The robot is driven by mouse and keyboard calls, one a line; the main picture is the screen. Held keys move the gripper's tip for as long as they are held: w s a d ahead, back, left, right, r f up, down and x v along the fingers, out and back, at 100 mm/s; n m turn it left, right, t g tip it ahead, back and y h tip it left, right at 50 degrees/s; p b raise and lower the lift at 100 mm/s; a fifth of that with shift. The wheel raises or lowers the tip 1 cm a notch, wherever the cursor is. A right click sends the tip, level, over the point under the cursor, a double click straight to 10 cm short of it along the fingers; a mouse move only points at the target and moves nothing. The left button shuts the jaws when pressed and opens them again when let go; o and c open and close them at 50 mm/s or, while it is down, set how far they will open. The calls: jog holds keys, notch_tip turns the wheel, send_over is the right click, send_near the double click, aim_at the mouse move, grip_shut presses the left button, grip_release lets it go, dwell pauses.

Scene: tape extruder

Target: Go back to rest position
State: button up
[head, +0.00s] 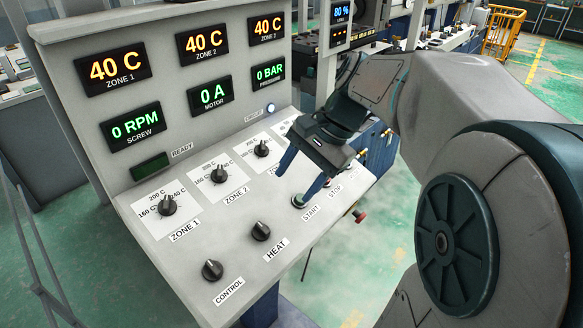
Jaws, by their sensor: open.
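My gripper (293,188) hangs over the right part of the sloped control panel (185,255). Its two blue fingers are apart, with nothing seen between them. One fingertip is close to the START button (299,201); I cannot tell whether it touches. The STOP label (335,192) is just right of START. Black knobs marked ZONE 1 (168,206), ZONE 2 (219,174), HEAT (261,231) and CONTROL (212,270) are on the panel. Another knob (262,149) has its label partly hidden by my gripper.
The upright display board (170,110) shows 40 C three times, 0 RPM, 0 A and 0 BAR. The READY lamp (150,167) is dark; the CIRCUIT light (270,107) glows. A red knob (360,216) sticks out at the panel's right edge. Green floor (350,270) is clear beyond.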

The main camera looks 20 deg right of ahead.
dwell(0.3)
jog(key=s+a+f+n+t+h, duration=0.1)
jog(key=s+f+n+h, duration=0.4)
jog(key=s+f+n, duration=0.4)
jog(key=shift+a+n+t, duration=0.3)
jog(key=shift+a+n, duration=0.05)
jog(key=shift+n, duration=0.75)
